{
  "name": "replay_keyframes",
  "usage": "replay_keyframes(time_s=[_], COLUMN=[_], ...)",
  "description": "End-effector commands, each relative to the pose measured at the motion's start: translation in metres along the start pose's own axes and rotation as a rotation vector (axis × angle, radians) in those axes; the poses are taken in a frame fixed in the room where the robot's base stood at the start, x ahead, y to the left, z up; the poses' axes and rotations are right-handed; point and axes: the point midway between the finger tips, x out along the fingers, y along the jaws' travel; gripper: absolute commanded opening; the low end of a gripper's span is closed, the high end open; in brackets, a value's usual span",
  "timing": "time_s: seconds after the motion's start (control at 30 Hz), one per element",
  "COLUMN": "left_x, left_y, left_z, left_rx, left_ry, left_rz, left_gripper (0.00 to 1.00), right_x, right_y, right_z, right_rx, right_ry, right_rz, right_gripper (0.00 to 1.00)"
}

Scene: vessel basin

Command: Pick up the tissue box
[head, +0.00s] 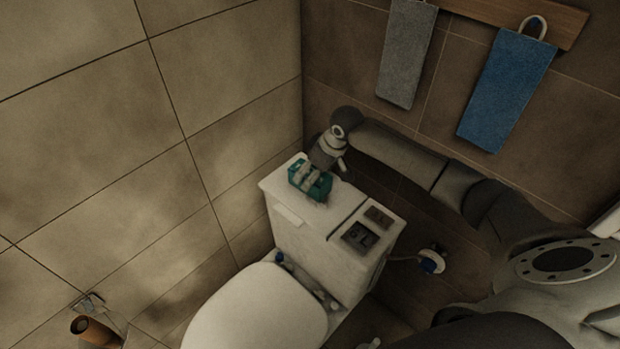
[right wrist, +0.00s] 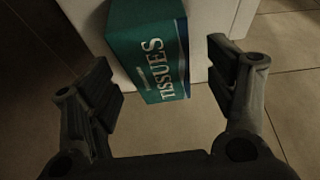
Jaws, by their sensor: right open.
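The tissue box (head: 307,182) is a green box on the white toilet tank lid (head: 335,205), near its back left end. In the right wrist view the tissue box (right wrist: 150,50) shows white "TISSUES" lettering on its side. My right gripper (head: 328,165) reaches in from the right at the back of the box. In the right wrist view my right gripper (right wrist: 160,62) is open, with a finger on each side of the box and a visible gap to each. Nothing is gripped. My left gripper is out of view.
A dark square item (head: 360,236) and a smaller brown one (head: 379,217) lie on the tank's right part. A tiled wall stands close on the left. A grey towel (head: 406,55) and a blue towel (head: 507,90) hang above my right arm. The toilet lid (head: 258,312) is in front.

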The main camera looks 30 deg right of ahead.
Motion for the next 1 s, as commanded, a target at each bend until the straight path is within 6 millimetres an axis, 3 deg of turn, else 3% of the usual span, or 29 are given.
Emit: replay_keyframes(time_s=[0.3, 1.0], left_x=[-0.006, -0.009], left_y=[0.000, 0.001], left_z=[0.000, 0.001], left_rx=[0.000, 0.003], left_ry=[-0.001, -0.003], left_rz=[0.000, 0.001], left_gripper=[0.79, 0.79], right_x=[0.033, 0.038], right_y=[0.001, 0.001], right_z=[-0.002, 0.000], right_rx=[-0.001, -0.001], right_ry=[0.000, -0.001], right_rz=[0.000, 0.000], right_gripper=[0.77, 0.77])
